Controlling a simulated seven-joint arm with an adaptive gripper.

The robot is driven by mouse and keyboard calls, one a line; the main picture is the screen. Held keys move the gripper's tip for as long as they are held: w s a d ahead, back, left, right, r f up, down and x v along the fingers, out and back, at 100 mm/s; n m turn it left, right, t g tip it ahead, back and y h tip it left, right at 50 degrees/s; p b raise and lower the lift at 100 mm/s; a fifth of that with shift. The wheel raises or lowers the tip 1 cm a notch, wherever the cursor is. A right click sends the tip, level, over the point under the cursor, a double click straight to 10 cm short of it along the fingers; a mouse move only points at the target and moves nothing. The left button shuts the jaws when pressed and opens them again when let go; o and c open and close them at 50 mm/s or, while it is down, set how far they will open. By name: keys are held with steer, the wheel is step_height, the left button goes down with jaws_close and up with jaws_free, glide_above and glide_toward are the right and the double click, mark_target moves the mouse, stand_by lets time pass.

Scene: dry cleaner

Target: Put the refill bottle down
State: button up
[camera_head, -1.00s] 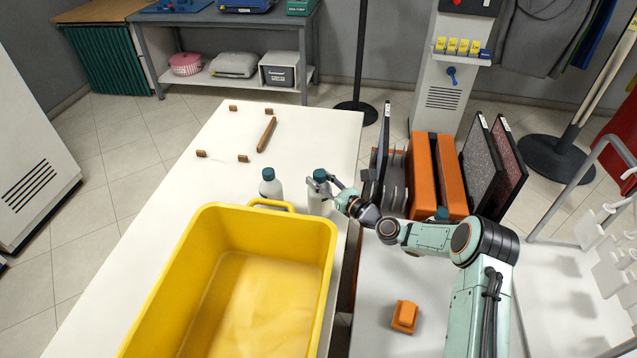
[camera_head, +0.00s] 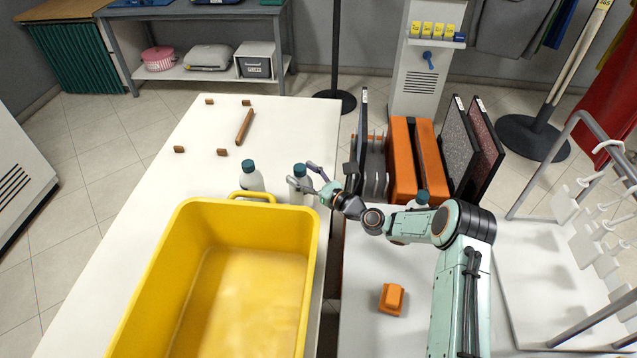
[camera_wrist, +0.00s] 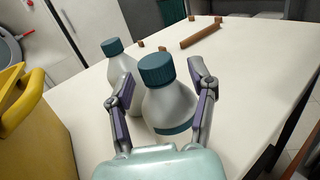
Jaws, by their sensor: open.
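Two white bottles with dark teal caps stand upright on the white table, just behind the yellow tub. The nearer bottle (camera_wrist: 168,100) stands between my gripper's spread fingers in the wrist view; it also shows in the head view (camera_head: 297,190). My gripper (camera_head: 308,180) is open around it, and in the wrist view (camera_wrist: 160,98) gaps show between the fingers and the bottle. The other bottle (camera_head: 251,178) stands to its left; it also shows in the wrist view (camera_wrist: 122,72). The frames do not show which one is called the refill bottle. A third teal cap (camera_head: 422,197) shows behind my arm.
The yellow tub (camera_head: 308,255) stands close in front of the bottles. A brown bar (camera_head: 244,127) and several small brown blocks lie at the table's far end. Orange and dark panels (camera_head: 402,160) stand in a rack at right. An orange block (camera_head: 391,298) lies nearby.

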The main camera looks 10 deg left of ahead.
steer(key=v, duration=1.1)
steer(key=shift+s, duration=0.1)
